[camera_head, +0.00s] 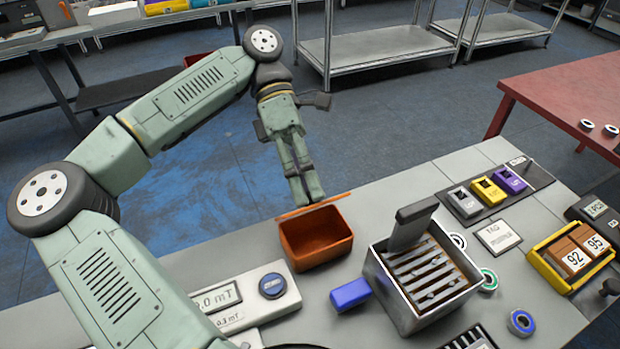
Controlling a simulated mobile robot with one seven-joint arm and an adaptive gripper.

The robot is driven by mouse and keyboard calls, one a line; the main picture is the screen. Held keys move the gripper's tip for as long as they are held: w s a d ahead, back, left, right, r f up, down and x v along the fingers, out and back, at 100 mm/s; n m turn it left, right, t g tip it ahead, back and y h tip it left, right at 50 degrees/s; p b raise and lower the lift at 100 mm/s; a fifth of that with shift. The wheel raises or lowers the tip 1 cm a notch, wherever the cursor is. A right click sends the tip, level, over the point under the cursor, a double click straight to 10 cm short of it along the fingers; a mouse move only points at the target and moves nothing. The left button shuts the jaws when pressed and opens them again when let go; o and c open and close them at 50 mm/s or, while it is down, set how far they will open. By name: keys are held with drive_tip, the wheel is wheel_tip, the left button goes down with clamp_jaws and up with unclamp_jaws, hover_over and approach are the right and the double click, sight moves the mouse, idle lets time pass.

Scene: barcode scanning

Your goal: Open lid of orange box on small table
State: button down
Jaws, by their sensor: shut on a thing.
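The orange box (317,240) stands on the grey table near its back edge, with its inside showing empty. Its thin orange lid (324,204) is raised along the box's far rim, above the back wall. My gripper (306,199) reaches down from behind the box, and its fingertips are at the lid. It is shut on the lid, though the exact contact is partly hidden by the fingers. The small table (240,245) carries the box and several other things.
A metal bin with slats (420,280) and a blue block (350,294) stand right of the box. A display device (240,300) is at its left. A yellow tray (565,262) holds numbered blocks. A red table (570,95) is at the far right. Open floor lies behind.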

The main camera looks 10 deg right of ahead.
drive_tip(key=shift+w+a+g+h+p, duration=0.2)
drive_tip(key=shift+w+g, duration=0.2)
drive_tip(key=shift+g, duration=0.25)
drive_tip(key=shift+w+a+g+h+p, duration=0.1)
drive_tip(key=shift+w+g+h+p, duration=0.2)
drive_tip(key=shift+g, duration=0.35)
drive_tip(key=c, duration=1.3)
unclamp_jaws()
drive_tip(key=shift+c, duration=0.2)
